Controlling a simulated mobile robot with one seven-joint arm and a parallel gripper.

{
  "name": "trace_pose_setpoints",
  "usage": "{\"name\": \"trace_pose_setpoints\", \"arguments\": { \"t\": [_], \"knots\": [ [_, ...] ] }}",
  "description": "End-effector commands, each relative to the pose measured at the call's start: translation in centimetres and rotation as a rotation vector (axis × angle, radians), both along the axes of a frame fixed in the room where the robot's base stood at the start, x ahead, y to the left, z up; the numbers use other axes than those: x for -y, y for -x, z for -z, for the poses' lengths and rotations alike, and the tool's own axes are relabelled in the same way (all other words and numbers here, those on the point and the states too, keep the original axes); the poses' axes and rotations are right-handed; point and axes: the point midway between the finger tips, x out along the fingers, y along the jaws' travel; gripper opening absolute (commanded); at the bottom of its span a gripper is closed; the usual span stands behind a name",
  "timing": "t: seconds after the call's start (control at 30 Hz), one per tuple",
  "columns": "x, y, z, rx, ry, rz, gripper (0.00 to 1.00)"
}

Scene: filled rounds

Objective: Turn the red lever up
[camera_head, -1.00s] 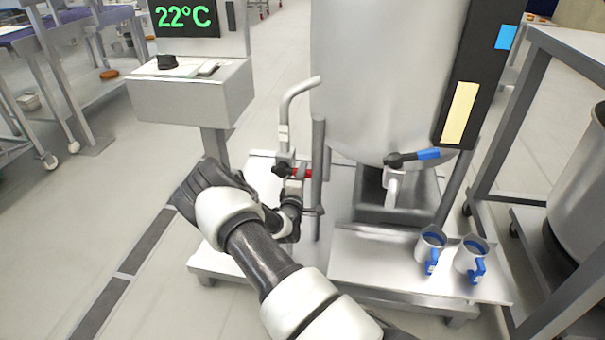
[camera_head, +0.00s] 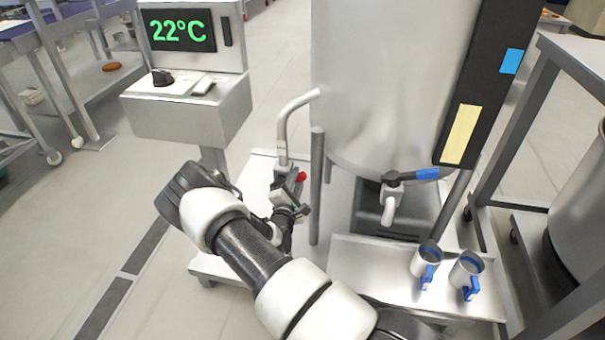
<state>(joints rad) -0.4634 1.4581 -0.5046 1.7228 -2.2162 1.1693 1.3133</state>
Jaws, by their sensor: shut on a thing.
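The red lever (camera_head: 301,176) sits on a valve on the bent steel pipe (camera_head: 282,140), left of the big tank. Only a short red end of it shows, tilted, to the right of the pipe. My gripper (camera_head: 292,196) is at the lever from below and is shut on it. My wrist and the jaws hide most of the lever, and the exact grip is small and hard to see.
A blue-handled tap (camera_head: 410,178) is under the tank (camera_head: 385,80). Two steel jugs (camera_head: 426,258) with blue handles stand on the tray (camera_head: 350,285). A vertical steel post (camera_head: 317,190) stands close right of the lever. A control box (camera_head: 190,105) stands at the left.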

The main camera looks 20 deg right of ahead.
Motion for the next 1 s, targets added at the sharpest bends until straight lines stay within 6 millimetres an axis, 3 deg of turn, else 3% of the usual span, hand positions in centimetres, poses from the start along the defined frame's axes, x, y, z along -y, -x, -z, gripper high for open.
{"name": "trace_pose_setpoints", "arguments": {
  "t": [0.5, 1.0],
  "knots": [
    [-2.1, -1.4, -2.5, -0.273, 0.407, -0.002, 0.00],
    [-4.3, -2.9, -3.1, -0.496, 0.736, -0.002, 0.00]
  ]
}}
